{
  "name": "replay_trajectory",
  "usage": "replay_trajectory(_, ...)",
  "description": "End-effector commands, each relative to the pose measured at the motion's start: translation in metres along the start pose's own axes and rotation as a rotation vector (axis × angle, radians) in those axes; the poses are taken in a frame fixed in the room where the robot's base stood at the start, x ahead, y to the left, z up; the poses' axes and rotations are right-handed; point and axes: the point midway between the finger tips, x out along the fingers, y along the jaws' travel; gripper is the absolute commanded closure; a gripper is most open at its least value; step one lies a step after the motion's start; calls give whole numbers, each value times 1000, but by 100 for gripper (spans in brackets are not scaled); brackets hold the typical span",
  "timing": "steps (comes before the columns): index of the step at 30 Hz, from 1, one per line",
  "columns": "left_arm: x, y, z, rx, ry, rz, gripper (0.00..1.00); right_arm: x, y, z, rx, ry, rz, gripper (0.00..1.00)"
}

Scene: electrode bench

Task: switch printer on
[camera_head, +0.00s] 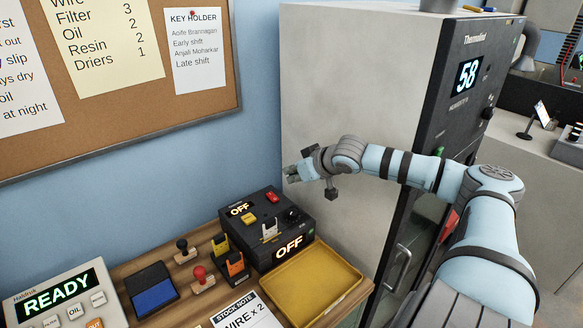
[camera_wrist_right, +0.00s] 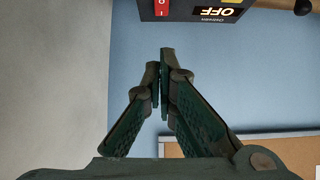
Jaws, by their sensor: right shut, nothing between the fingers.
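A dark box (camera_head: 268,240) on the wooden bench bears two lit displays that both read OFF. I cannot read a label that names it a printer. On its top are a red switch (camera_head: 272,197), a yellow button (camera_head: 250,218) and a black knob (camera_head: 292,214). In the right wrist view the red switch (camera_wrist_right: 162,8) and one OFF display (camera_wrist_right: 217,13) show at the top edge. My right gripper (camera_head: 289,173) is shut and empty, above and behind the box, apart from it. It also shows in the right wrist view (camera_wrist_right: 160,85). My left gripper is out of view.
A tall grey cabinet (camera_head: 345,90) stands right behind the box. A yellow tray (camera_head: 312,283) lies in front. Stamps, a blue pad (camera_head: 153,291) and a READY device (camera_head: 65,301) are to the left. A corkboard (camera_head: 205,105) hangs on the wall.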

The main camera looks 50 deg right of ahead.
Motion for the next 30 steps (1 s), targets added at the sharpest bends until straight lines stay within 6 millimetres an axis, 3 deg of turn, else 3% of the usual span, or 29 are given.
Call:
replay_trajectory(4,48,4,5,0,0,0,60,13,-4,-13,31,103,-16,100)
replay_trajectory(8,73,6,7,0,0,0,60,13,-3,-15,33,109,-14,100)
replay_trajectory(11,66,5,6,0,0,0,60,9,1,-6,2,39,3,100)
replay_trajectory(22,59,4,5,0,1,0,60,12,3,-8,2,40,5,100)
replay_trajectory(26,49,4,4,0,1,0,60,24,2,-11,6,43,1,100)
replay_trajectory(30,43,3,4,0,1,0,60,53,0,-11,7,39,-2,100)
